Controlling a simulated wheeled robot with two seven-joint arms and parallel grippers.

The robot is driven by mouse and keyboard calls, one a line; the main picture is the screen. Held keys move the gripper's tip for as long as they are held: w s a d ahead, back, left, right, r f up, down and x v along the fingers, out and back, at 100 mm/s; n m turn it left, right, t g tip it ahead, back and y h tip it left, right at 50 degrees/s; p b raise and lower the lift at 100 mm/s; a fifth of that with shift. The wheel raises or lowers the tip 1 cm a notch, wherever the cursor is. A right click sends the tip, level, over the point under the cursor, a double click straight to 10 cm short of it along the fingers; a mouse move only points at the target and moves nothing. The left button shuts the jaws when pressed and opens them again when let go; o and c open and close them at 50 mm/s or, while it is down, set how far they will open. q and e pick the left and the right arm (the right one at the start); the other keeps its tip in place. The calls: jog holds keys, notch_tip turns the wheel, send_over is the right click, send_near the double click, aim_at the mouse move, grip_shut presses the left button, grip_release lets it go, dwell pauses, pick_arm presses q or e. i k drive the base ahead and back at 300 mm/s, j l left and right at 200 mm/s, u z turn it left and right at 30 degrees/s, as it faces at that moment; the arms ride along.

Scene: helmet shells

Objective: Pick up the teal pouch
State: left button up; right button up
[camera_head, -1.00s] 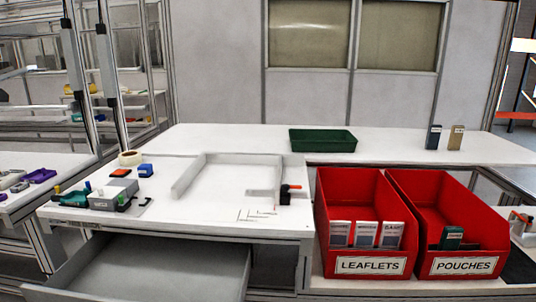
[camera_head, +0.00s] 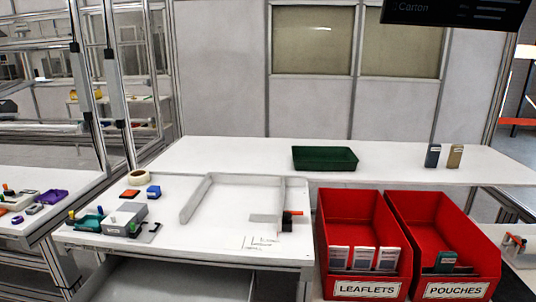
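The teal pouch (camera_head: 446,259) stands in the front part of the red bin labelled POUCHES (camera_head: 418,216) at the right. Only its upper part shows above the front wall. It has a pale marking near its top edge. Something dark lies beside it on the bin floor, too small to make out. Neither of my grippers is in the head view.
The red LEAFLETS bin (camera_head: 347,210) with several leaflets stands left of the pouches bin. A green tray (camera_head: 324,158) and two small upright boxes (camera_head: 432,156) stand on the rear table. The white worktable (camera_head: 210,240) carries an L-shaped fence (camera_head: 196,197) and small tools.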

aim_at(444, 262)
jog(key=u, duration=1.1)
jog(key=z, duration=2.35)
